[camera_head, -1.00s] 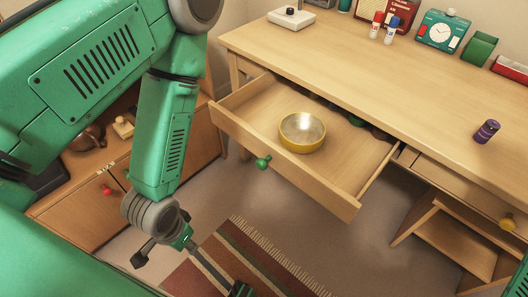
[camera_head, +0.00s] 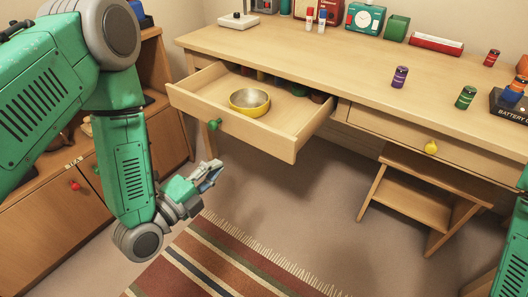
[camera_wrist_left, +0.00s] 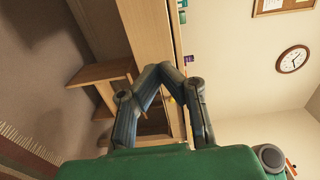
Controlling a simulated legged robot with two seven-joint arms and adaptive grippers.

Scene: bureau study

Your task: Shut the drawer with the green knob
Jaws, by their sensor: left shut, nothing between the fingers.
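The drawer (camera_head: 225,118) with the green knob (camera_head: 214,125) stands pulled out from the left part of the desk in the head view. A yellow-rimmed metal bowl (camera_head: 249,101) sits inside it, and darker items lie further back, partly hidden under the desktop. My left gripper (camera_head: 212,173) is shut and empty, below and in front of the green knob, apart from the drawer. Its fingers also show in the left wrist view (camera_wrist_left: 168,74), closed together at the tips. My right gripper is out of view; only part of that arm shows at the right edge.
The desktop (camera_head: 330,70) carries a clock (camera_head: 365,18), several small cans and a battery holder (camera_head: 510,103). A drawer with a yellow knob (camera_head: 431,147) is shut at the right. A wooden stool (camera_head: 415,200) stands below. A low cabinet (camera_head: 50,225) is at left. A striped rug (camera_head: 230,262) covers open floor.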

